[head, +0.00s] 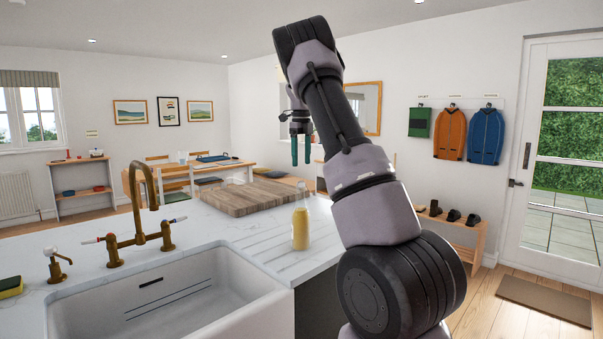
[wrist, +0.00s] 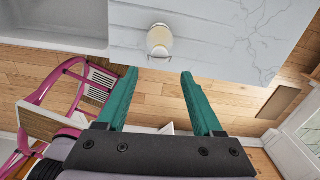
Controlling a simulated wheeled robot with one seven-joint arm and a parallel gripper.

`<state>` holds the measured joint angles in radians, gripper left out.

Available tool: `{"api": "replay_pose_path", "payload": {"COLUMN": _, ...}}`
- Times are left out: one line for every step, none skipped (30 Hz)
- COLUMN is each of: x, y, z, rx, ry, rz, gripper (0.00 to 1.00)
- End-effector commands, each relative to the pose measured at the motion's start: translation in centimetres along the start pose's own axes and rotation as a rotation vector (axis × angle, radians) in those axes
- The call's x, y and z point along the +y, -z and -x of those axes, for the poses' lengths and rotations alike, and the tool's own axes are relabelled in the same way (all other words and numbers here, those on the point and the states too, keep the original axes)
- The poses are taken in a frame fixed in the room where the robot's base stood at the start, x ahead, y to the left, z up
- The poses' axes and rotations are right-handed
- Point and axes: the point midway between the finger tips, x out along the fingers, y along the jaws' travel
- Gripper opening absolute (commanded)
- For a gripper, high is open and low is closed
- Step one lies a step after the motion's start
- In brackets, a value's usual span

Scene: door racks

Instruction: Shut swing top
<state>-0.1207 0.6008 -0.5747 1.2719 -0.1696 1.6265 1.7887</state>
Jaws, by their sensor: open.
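A clear bottle with pale yellow contents (head: 300,230) stands upright on the ridged drainer part of the white worktop, right of the sink. In the wrist view the bottle (wrist: 160,42) is seen from above near the worktop edge, with a thin wire loop on its near side. Whether its swing top is open or shut is too small to tell. My gripper (head: 301,162) has teal fingers pointing down and hangs above the bottle's height. In the wrist view my gripper (wrist: 158,76) is open and empty, with the bottle beyond the fingertips, apart from them.
A wooden board (head: 235,197) lies on the worktop behind the bottle. A white sink (head: 190,305) with a brass tap (head: 140,225) is at the front left. In the wrist view a pink-framed chair or stool (wrist: 60,85) stands at the left. The worktop around the bottle is clear.

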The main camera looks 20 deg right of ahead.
Motion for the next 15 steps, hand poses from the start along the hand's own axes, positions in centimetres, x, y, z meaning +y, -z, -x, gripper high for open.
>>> {"api": "replay_pose_path", "payload": {"x": 0.0, "y": 0.0, "z": 0.9, "rx": -0.002, "ry": 0.002, "rz": 0.000, "gripper": 0.68}}
{"api": "replay_pose_path", "payload": {"x": -0.1, "y": 0.0, "z": 1.4, "rx": -0.001, "ry": 0.002, "rz": 0.000, "gripper": 0.68}}
{"api": "replay_pose_path", "payload": {"x": -0.1, "y": 0.0, "z": 1.9, "rx": -0.001, "ry": 0.002, "rz": 0.000, "gripper": 0.68}}
{"api": "replay_pose_path", "payload": {"x": -0.1, "y": 0.0, "z": 2.3, "rx": -0.001, "ry": 0.002, "rz": 0.000, "gripper": 0.68}}
{"api": "replay_pose_path", "payload": {"x": -0.1, "y": 0.0, "z": 2.6, "rx": -0.001, "ry": 0.001, "rz": -0.001, "gripper": 0.68}}
{"api": "replay_pose_path", "payload": {"x": 0.0, "y": 0.0, "z": 2.9, "rx": 0.000, "ry": 0.001, "rz": -0.001, "gripper": 0.68}}
{"api": "replay_pose_path", "payload": {"x": -0.1, "y": 0.0, "z": 3.1, "rx": 0.000, "ry": 0.001, "rz": 0.000, "gripper": 0.68}}
{"api": "replay_pose_path", "payload": {"x": -0.1, "y": 0.0, "z": 3.2, "rx": 0.000, "ry": 0.002, "rz": 0.000, "gripper": 0.68}}
{"api": "replay_pose_path", "payload": {"x": 0.0, "y": 0.0, "z": 3.3, "rx": 0.000, "ry": 0.001, "rz": 0.000, "gripper": 0.68}}
{"api": "replay_pose_path", "payload": {"x": 0.0, "y": 0.0, "z": 3.4, "rx": 0.000, "ry": 0.001, "rz": 0.000, "gripper": 0.68}}
{"api": "replay_pose_path", "payload": {"x": 0.0, "y": 0.0, "z": 3.4, "rx": 0.001, "ry": 0.001, "rz": 0.000, "gripper": 0.68}}
{"api": "replay_pose_path", "payload": {"x": 0.0, "y": 0.0, "z": 3.5, "rx": 0.001, "ry": 0.000, "rz": 0.000, "gripper": 0.68}}
{"api": "replay_pose_path", "payload": {"x": 0.0, "y": 0.0, "z": 3.4, "rx": 0.001, "ry": 0.000, "rz": 0.000, "gripper": 0.68}}
{"api": "replay_pose_path", "payload": {"x": 0.0, "y": 0.0, "z": 3.4, "rx": 0.001, "ry": 0.000, "rz": 0.000, "gripper": 0.68}}
{"api": "replay_pose_path", "payload": {"x": 0.0, "y": 0.0, "z": 3.4, "rx": 0.001, "ry": 0.000, "rz": 0.000, "gripper": 0.68}}
